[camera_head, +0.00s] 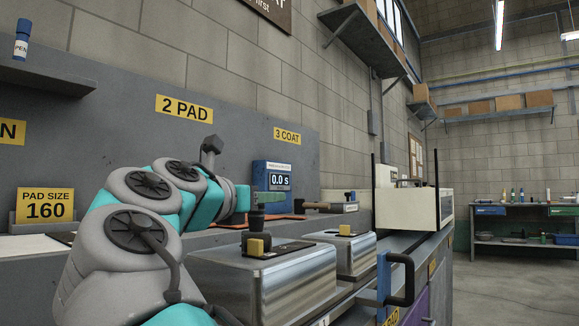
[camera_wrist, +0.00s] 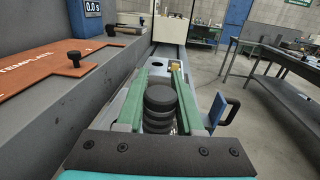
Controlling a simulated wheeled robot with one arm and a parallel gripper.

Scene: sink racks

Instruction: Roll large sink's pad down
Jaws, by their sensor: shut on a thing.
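Two shiny metal boxes with dark top plates and yellow blocks stand on the bench in the head view; the nearer, larger one (camera_head: 283,278) appears to be the large sink. The smaller one (camera_head: 357,256) is behind it. My gripper (camera_head: 256,203) is over the larger box's top. In the wrist view my gripper (camera_wrist: 160,88) has its green fingers on either side of a black ribbed knob (camera_wrist: 160,98) and is shut on it. The knob looks upright. What is under it, including any pad, is hidden by the knob and gripper.
A blue timer (camera_head: 275,181) reading 0.0 s stands at the back panel. An orange template plate (camera_wrist: 55,60) lies left of my gripper. A blue bracket with a black handle (camera_head: 395,278) is at the bench's front edge. A white machine (camera_head: 412,208) stands at the far end.

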